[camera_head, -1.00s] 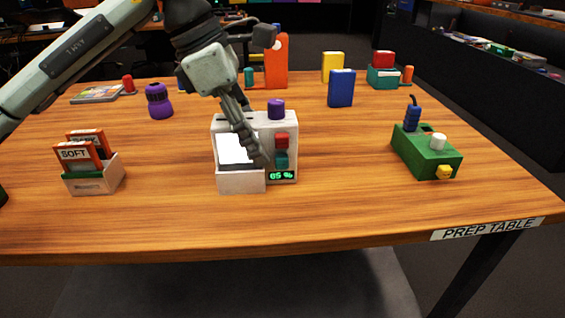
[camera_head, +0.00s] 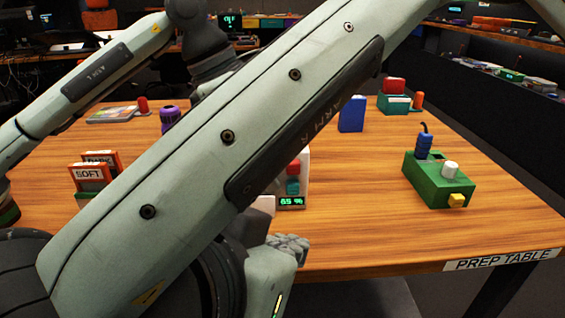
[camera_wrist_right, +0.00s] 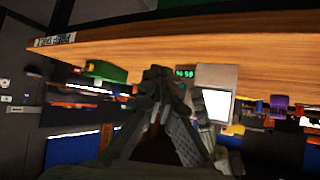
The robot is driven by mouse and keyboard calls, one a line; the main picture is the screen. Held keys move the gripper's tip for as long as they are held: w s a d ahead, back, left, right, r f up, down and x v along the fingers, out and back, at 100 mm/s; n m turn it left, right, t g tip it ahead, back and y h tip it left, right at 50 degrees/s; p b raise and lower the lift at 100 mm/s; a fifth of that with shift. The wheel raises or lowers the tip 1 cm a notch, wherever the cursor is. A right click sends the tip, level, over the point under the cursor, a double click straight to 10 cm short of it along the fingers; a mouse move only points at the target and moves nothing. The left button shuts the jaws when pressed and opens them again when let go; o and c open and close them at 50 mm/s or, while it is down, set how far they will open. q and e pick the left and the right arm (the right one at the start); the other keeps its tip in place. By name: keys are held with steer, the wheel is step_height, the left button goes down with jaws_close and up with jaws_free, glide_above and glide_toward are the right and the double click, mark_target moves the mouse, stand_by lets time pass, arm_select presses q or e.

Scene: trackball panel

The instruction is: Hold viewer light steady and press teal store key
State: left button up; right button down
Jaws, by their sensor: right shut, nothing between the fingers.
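The white viewer (camera_head: 305,165) stands on the table, mostly hidden behind my right arm in the head view. Its red key, teal store key (camera_head: 292,186) and green "65 %" display (camera_head: 292,201) show. The right wrist view shows its bright white light panel (camera_wrist_right: 217,106) and display (camera_wrist_right: 185,72). My right gripper (camera_head: 290,243) is shut and empty, low in front of the table edge; its dark fingers (camera_wrist_right: 155,76) point toward the viewer. My left gripper is hidden behind my right arm in the head view; grey parts beside the panel in the wrist view are probably its fingers (camera_wrist_right: 200,106).
A green box (camera_head: 437,180) with a blue plug, white knob and yellow button stands right. A holder with "SOFT" cards (camera_head: 90,174) stands left. A blue block (camera_head: 352,114) and a teal-and-red item (camera_head: 393,103) stand farther back. The table between viewer and green box is clear.

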mark_target(293, 188)
steer(key=shift+s+d+f, duration=0.4)
steer(key=shift+d+f, duration=0.1)
steer(key=shift+w, duration=0.1)
steer(key=shift+w, duration=4.35)
steer(key=shift+w, duration=0.15)
steer(key=shift+w, duration=0.3)
steer(key=shift+w, duration=0.5)
steer(key=shift+s, duration=0.95)
